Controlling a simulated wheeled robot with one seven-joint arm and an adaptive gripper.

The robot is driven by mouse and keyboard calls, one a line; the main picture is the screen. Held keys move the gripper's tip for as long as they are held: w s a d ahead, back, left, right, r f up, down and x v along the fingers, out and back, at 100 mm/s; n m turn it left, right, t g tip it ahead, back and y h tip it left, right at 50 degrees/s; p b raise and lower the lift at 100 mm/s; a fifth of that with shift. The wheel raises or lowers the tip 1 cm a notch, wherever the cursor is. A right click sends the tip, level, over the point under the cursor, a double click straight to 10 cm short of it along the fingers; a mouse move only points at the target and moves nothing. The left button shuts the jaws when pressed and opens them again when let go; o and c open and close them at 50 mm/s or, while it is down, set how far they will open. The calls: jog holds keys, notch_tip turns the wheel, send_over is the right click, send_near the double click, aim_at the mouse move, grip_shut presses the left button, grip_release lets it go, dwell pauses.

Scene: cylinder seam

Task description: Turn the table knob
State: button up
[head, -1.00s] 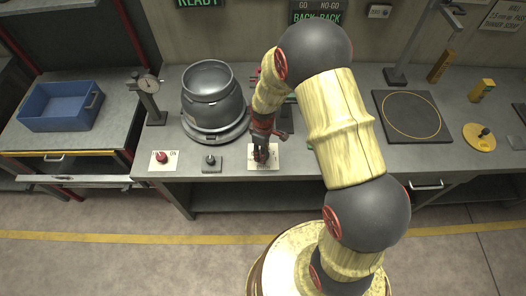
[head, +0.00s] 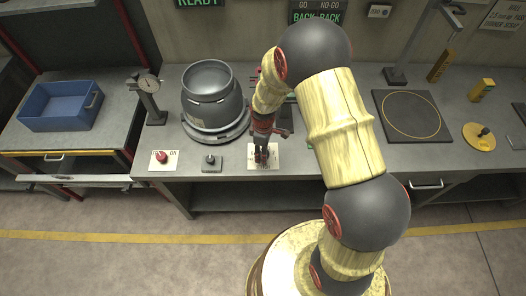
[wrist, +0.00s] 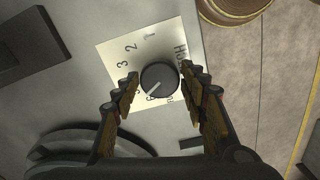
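The table knob (wrist: 158,77) is a round black knob with a white pointer line, on a white plate (wrist: 117,48) with numbers around it. In the wrist view the pointer aims down-left. My gripper (wrist: 160,75) is open, with one finger on each side of the knob and a small gap on both sides. In the head view my gripper (head: 261,157) points down over the white plate (head: 276,160) at the bench's front edge, hiding most of the knob. The grey cylinder (head: 210,95) stands on a round turntable (head: 237,131) behind and left of it.
A red button (head: 162,157) and a small box with a black knob (head: 211,162) sit left of the plate. A dial gauge on a stand (head: 150,98) is left of the cylinder. A black square pad (head: 411,117) lies to the right.

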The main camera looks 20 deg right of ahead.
jog(key=shift+o, duration=1.4)
jog(key=shift+r, duration=0.1)
jog(key=shift+r, duration=0.25)
notch_tip(320, 180, up, 11)
jog(key=shift+r, duration=0.15)
dwell(0.6)
